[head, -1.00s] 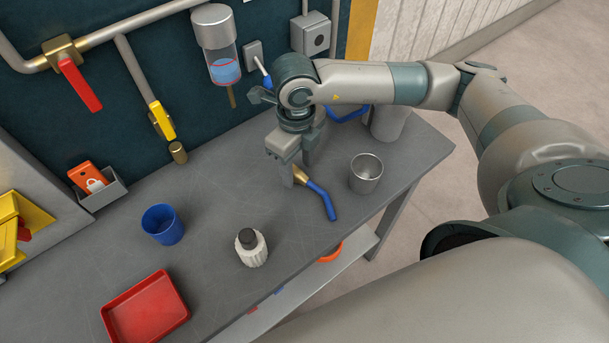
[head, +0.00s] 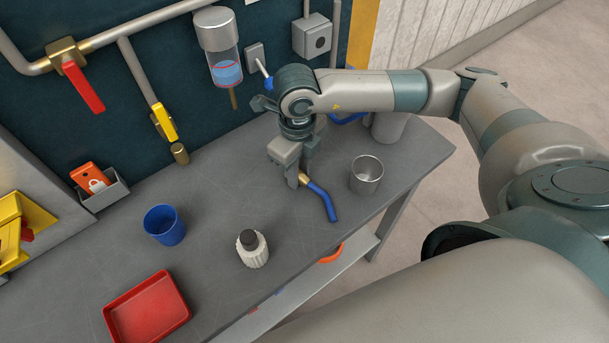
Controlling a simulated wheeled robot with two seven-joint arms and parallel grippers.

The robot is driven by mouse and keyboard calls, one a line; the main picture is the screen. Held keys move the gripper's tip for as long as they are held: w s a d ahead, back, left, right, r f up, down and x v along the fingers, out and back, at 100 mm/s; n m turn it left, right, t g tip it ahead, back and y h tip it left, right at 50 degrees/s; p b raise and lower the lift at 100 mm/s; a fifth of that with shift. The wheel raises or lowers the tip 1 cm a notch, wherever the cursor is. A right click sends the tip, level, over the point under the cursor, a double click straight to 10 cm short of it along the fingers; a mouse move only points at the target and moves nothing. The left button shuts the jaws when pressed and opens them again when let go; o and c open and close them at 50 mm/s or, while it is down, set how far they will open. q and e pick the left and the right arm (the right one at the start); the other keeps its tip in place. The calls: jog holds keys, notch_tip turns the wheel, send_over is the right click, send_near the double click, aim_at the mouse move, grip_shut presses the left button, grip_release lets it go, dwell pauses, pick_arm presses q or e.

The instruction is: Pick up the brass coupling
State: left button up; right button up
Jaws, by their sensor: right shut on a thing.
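The brass coupling (head: 304,179) sits at the upper end of a short blue hose (head: 323,202) on the grey workbench. My right gripper (head: 299,177) reaches down over it from above, and its fingers are shut on the coupling. The fingers hide part of the brass. The blue hose trails from the coupling toward the front right, and I cannot tell whether it is clear of the bench top. My left gripper is not in view.
A metal cup (head: 366,174) stands close to the right of the hose. The wall with pipes is behind.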

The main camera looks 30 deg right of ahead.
jog(key=shift+r, duration=0.1)
jog(key=shift+r, duration=0.5)
notch_tip(320, 180, up, 4)
jog(key=shift+s+d+f+p, duration=0.1)
jog(key=shift+d+f+p, duration=0.1)
jog(key=shift+p, duration=0.8)
jog(key=s+d+r, duration=0.6)
jog(key=s+d, duration=0.1)
jog(key=s, duration=0.1)
jog(key=shift+d+r, duration=0.15)
jog(key=shift+d, duration=0.25)
